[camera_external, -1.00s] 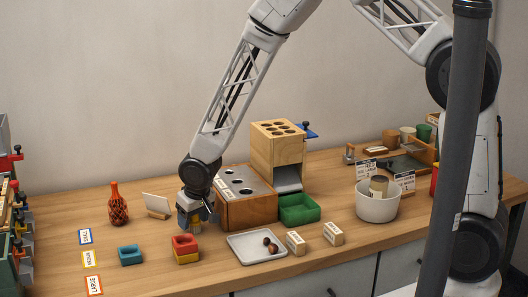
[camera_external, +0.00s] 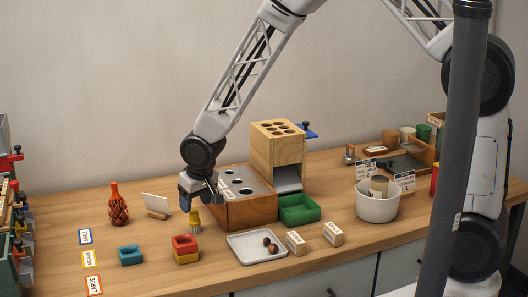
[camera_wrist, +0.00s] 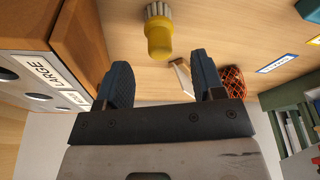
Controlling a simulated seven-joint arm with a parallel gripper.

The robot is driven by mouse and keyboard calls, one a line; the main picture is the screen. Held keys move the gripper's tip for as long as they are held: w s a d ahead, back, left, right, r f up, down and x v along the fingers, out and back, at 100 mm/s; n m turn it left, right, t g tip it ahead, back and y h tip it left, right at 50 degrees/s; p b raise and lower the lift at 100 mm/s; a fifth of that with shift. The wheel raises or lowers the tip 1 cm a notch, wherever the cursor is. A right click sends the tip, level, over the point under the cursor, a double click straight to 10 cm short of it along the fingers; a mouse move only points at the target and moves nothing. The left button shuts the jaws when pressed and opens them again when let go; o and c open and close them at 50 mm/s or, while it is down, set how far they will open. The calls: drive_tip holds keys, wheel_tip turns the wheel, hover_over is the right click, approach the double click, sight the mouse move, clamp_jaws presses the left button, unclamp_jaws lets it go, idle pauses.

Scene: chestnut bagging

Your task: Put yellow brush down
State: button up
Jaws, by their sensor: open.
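The yellow brush (camera_external: 194,220) stands upright on the table, bristles down and handle up, just left of the wooden box with the metal top. In the wrist view the brush (camera_wrist: 158,36) shows beyond the fingertips, with its pale bristles at the far end. My gripper (camera_external: 196,203) is above the brush. In the wrist view my gripper (camera_wrist: 160,78) has its two dark fingers spread apart with nothing between them. The brush is free of the fingers.
The wooden box (camera_external: 250,211) is close to the right of my gripper. A white tray (camera_external: 238,251) holds chestnuts.

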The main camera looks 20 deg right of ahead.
drive_tip(key=shift+v, duration=2.95)
drive_tip(key=shift+r, duration=0.1)
drive_tip(key=s+d+r+m, duration=0.1)
drive_tip(key=s+d+r, duration=0.1)
drive_tip(key=d+r, duration=0.85)
drive_tip(key=s+d+r+m, duration=0.1)
drive_tip(key=s+d+r, duration=0.2)
drive_tip(key=d+r, duration=0.75)
drive_tip(key=s+d+r+m, duration=0.1)
drive_tip(key=s+d+r, duration=0.1)
drive_tip(key=s+d, duration=0.8)
drive_tip(key=s+d+r+m+h, duration=0.1)
drive_tip(key=s+d+r, duration=0.1)
drive_tip(key=s+d, duration=0.9)
drive_tip(key=shift+r+m, duration=0.3)
drive_tip(key=shift+r, duration=0.05)
